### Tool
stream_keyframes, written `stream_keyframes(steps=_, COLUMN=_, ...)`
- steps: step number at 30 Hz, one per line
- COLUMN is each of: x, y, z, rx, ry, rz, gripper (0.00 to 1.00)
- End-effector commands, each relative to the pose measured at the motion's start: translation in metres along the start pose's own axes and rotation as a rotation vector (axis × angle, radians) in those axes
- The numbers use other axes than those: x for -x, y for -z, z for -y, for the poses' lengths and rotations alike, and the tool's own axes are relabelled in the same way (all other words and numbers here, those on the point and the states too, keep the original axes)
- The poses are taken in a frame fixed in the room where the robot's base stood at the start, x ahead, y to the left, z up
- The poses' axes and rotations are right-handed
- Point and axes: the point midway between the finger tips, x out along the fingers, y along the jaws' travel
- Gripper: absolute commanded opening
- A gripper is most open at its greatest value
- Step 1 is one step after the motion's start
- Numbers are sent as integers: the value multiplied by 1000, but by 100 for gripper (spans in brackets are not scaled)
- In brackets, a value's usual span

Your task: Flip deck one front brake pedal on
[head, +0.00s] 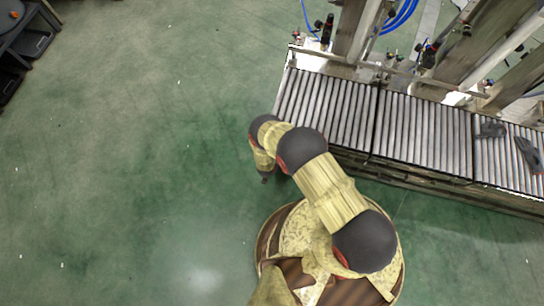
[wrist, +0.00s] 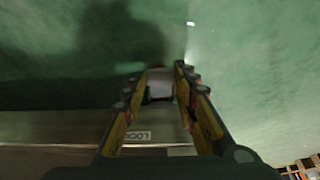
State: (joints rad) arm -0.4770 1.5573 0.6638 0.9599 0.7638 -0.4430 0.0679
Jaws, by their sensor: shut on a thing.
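In the wrist view my gripper (wrist: 160,84) is shut on a small pale block (wrist: 159,76) with a trace of red beside it. The block may be the front brake pedal, but its shape is too unclear to be sure. In the head view my gripper (head: 264,179) points down beside the left end of the roller deck (head: 325,108). The held block is hidden there by my arm.
More roller sections (head: 425,130) run to the right, with dark gloves or tools (head: 528,155) at the far end. Metal posts (head: 362,30) and blue hoses (head: 400,18) stand behind. Green floor (head: 120,170) is clear on the left. A dark cart (head: 28,40) stands top left.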

Motion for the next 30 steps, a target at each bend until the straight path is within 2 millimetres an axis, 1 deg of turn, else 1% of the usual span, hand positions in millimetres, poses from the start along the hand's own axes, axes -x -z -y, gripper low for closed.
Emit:
stream_keyframes(steps=5, x=-4, y=-6, z=0, rx=5, ry=1, rz=-76, gripper=3)
stream_keyframes(steps=9, x=-9, y=-11, z=0, rx=4, ry=0, rz=-169, gripper=3)
stream_keyframes(steps=18, x=-20, y=-17, z=0, rx=4, ry=1, rz=-352, gripper=3)
stream_keyframes(steps=24, x=-25, y=-19, z=-1, rx=1, ry=0, rz=-440, gripper=3)
stream_keyframes(steps=30, x=-28, y=-20, z=-1, rx=2, ry=0, rz=-493, gripper=3)
